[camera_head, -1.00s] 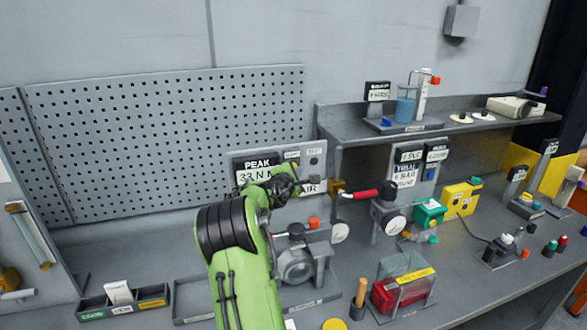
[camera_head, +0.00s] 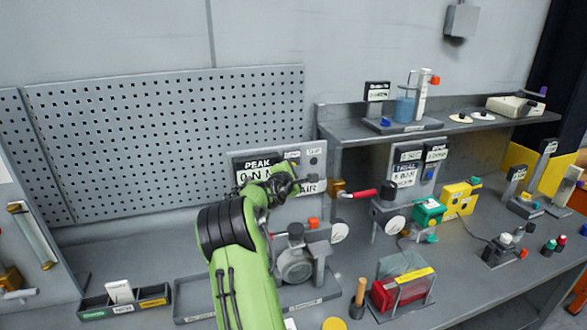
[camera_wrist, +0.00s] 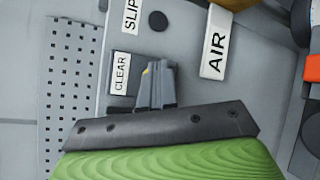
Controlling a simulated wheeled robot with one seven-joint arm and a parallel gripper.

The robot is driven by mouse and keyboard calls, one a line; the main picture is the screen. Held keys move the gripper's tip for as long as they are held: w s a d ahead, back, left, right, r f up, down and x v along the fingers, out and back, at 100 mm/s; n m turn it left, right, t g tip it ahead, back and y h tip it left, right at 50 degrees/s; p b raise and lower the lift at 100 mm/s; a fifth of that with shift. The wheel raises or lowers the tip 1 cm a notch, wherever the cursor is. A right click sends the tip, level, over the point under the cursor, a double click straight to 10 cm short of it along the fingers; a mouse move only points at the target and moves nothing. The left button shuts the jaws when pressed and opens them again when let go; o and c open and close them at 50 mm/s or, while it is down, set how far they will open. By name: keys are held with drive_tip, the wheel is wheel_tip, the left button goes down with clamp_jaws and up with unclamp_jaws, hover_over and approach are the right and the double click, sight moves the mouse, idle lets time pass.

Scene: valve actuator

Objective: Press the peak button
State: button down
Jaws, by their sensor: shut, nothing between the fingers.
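The grey panel (camera_head: 315,170) on the bench carries a display (camera_head: 258,172) labelled PEAK, which reads about 0 N. My gripper (camera_head: 300,186) is in front of this panel, below and right of the display. In the wrist view my gripper (camera_wrist: 156,70) is shut and empty, with its tips beside the CLEAR label (camera_wrist: 121,72). A small yellow patch (camera_wrist: 148,70) shows at the fingertips. I cannot tell whether the tips touch the panel. No button marked PEAK can be made out; the fingers hide part of the panel.
A SLIP label (camera_wrist: 131,16) with a round black knob (camera_wrist: 158,21) and an AIR label (camera_wrist: 215,42) are close to the fingers. A red-handled valve (camera_head: 362,194) is to the right. A pegboard (camera_head: 150,140) is behind.

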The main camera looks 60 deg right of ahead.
idle(0.4)
drive_tip(key=shift+s+a+b, duration=0.6)
drive_tip(key=shift+a+b, duration=0.1)
drive_tip(key=shift+b, duration=0.05)
drive_tip(key=s+a+b, duration=0.3)
drive_tip(key=shift+s+a, duration=0.25)
drive_tip(key=shift+s, duration=0.05)
drive_tip(key=shift+w, duration=0.1)
idle(0.6)
